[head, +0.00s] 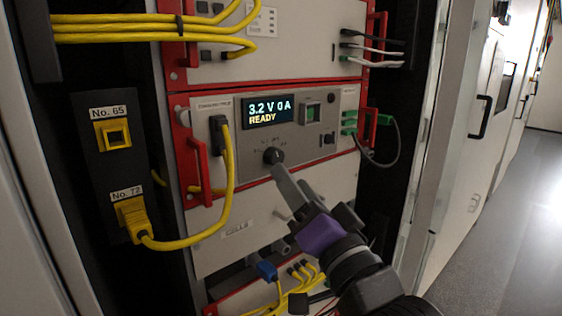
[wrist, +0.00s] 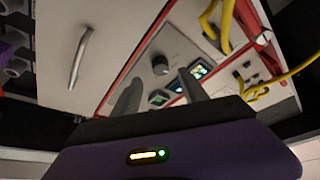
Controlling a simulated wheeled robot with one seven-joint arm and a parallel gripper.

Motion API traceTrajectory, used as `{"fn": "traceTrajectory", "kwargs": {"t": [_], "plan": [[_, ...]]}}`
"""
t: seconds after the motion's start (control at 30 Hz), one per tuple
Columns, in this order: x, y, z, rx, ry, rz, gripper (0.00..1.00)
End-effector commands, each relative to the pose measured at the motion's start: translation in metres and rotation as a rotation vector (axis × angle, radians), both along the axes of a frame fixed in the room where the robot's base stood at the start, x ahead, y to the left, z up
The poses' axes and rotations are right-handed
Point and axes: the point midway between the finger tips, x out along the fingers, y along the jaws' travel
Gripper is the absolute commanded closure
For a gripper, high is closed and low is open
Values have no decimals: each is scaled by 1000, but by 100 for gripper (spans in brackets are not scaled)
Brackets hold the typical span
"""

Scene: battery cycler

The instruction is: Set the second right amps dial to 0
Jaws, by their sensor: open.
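The dark round amps dial (head: 273,156) sits on the grey front panel of the cycler unit, below its display (head: 269,111). The display reads 3.2 V 0 A and READY. The dial has small scale marks around it, too small to read. My gripper (head: 277,170) reaches up from the lower right, its fingertips just at or below the dial. In the wrist view my open gripper (wrist: 159,76) shows both fingers apart with nothing between them. The dial (wrist: 160,65) appears just beyond the tips, between them. Contact cannot be told.
A yellow cable (head: 230,180) hangs left of the dial from a black plug. A green-lit switch (head: 310,113) is right of the display. Red handles (head: 196,165) flank the unit. Green connectors with a dark cable (head: 390,150) are at right.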

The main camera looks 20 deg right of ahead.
Motion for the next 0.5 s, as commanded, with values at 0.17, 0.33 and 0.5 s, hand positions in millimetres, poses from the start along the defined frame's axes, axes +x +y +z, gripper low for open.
{"fn": "traceTrajectory", "kwargs": {"t": [0.17,0.33,0.5], "plan": [[28,1,12,-2,-2,-1,49],[47,2,17,-2,-2,-1,49],[55,3,18,-2,-2,-1,49]]}}
